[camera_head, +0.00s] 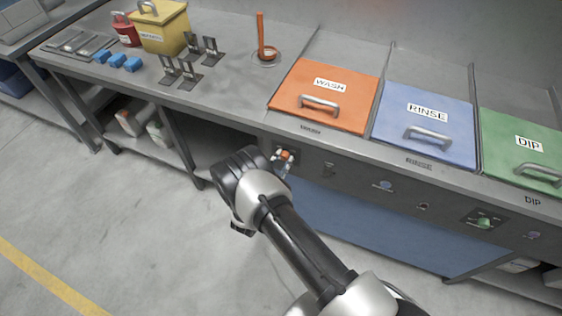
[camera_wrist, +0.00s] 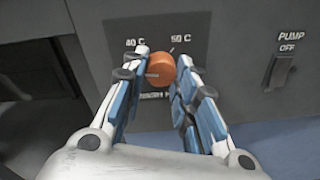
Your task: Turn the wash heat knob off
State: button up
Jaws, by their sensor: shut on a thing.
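The wash heat knob is orange and round (camera_wrist: 160,70) on a dark panel plate marked 40 C and 50 C in the wrist view. In the head view the knob (camera_head: 286,155) shows on the counter front below the wash lid. My gripper (camera_wrist: 160,75) has its two blue-padded fingers on either side of the knob, shut on it. A pale pointer mark by the knob sits near the 50 C side. The lower plate label is partly hidden by the fingers. In the head view my gripper (camera_head: 280,163) reaches the panel from the front.
A pump switch marked OFF (camera_wrist: 280,72) is to the right of the knob. Orange WASH (camera_head: 343,88), blue RINSE (camera_head: 440,115) and green DIP (camera_head: 530,140) lids lie on the counter above. Further controls, including a green knob (camera_head: 484,223), run along the front. The floor at left is open.

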jog(key=n, duration=0.6)
jog(key=shift+n, duration=0.4)
jog(key=shift+h, duration=0.3)
jog(key=o, duration=1)
jog(key=shift+o, duration=0.2)
jog(key=v, duration=1.2)
jog(key=shift+d, duration=0.1)
